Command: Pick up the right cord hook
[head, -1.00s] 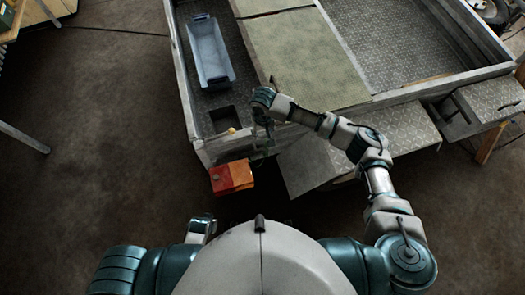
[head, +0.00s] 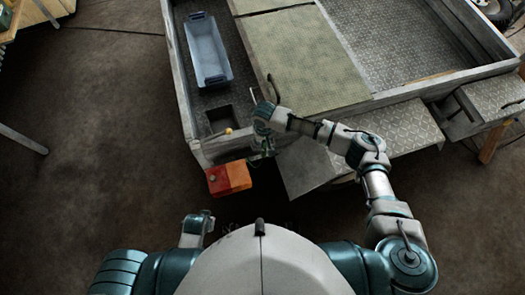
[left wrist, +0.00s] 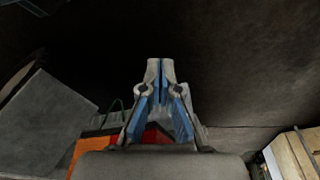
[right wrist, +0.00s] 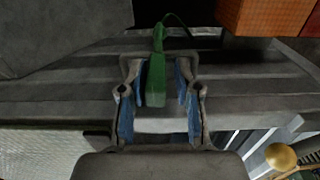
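A narrow green piece with a thin dark cord or wire at its far end, which looks like the cord hook (right wrist: 157,82), is in the right wrist view, in front of the trailer's grey edge. My right gripper (right wrist: 160,70) is open around it, with a finger on each side. The green piece is nearer the left finger, and a gap shows on the right. In the head view my right gripper (head: 263,148) is at the trailer's near corner, and the hook is too small to make out there. My left gripper (left wrist: 160,68) is shut and empty.
An orange-red tail lamp (head: 230,178) hangs at the trailer corner beside my right gripper. A yellow knob (head: 229,131) stands close by. A blue-grey bin (head: 207,50) lies in the trailer bed (head: 215,92). A metal plate (head: 305,168) juts out to the right.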

